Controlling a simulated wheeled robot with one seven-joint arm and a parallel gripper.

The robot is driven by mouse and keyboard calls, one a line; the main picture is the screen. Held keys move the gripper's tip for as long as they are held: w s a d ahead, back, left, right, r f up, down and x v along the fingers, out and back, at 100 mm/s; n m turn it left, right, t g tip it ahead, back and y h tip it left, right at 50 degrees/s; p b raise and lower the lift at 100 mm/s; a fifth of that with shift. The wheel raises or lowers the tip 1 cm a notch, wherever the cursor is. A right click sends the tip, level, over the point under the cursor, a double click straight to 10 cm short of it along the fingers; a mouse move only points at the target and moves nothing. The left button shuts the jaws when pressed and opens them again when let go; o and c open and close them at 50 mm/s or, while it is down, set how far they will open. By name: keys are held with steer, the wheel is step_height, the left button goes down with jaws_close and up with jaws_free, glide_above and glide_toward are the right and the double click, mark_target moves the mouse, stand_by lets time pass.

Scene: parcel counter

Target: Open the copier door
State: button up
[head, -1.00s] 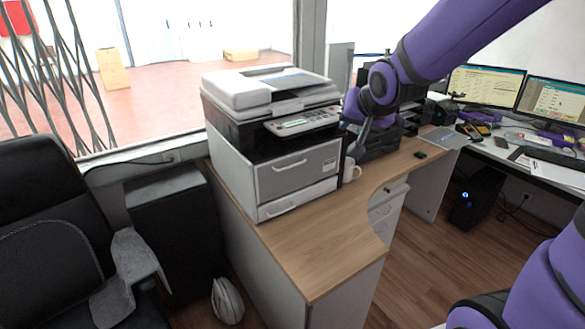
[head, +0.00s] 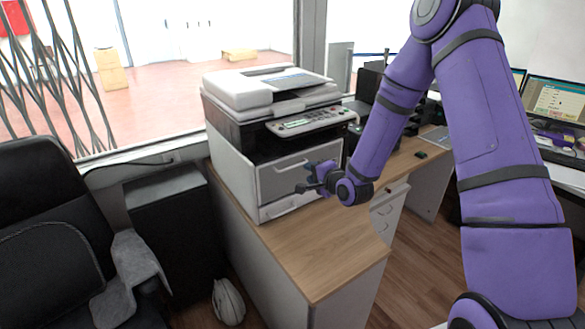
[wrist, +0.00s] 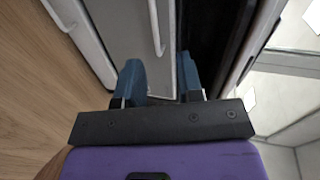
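The copier (head: 262,125) stands on the wooden counter. Its door, a grey front panel (head: 272,184), looks closed and has a pale bar handle (head: 291,166). My gripper (head: 303,180) is in front of the door's right part, close to the handle. In the wrist view my gripper (wrist: 160,76) has its two blue fingers apart with nothing between them. The handle (wrist: 157,28) lies ahead, roughly in line with the gap between the fingers, on the grey panel (wrist: 120,30). Whether a fingertip touches the door is unclear.
A lower drawer with its own handle (head: 284,207) sits below the door. The wooden counter (head: 315,245) is clear in front of the copier. A black chair (head: 60,230) and a dark cabinet (head: 170,230) stand at the left. Monitors (head: 553,97) stand at the right.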

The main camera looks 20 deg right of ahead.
mark_target(293, 167)
steer(key=shift+m+t, duration=0.3)
steer(key=shift+m, duration=0.2)
steer(key=x, duration=0.7)
steer(key=f+x, duration=0.1)
steer(key=x, duration=0.3)
steer(key=shift+s+a+f, duration=0.1)
jaws_close()
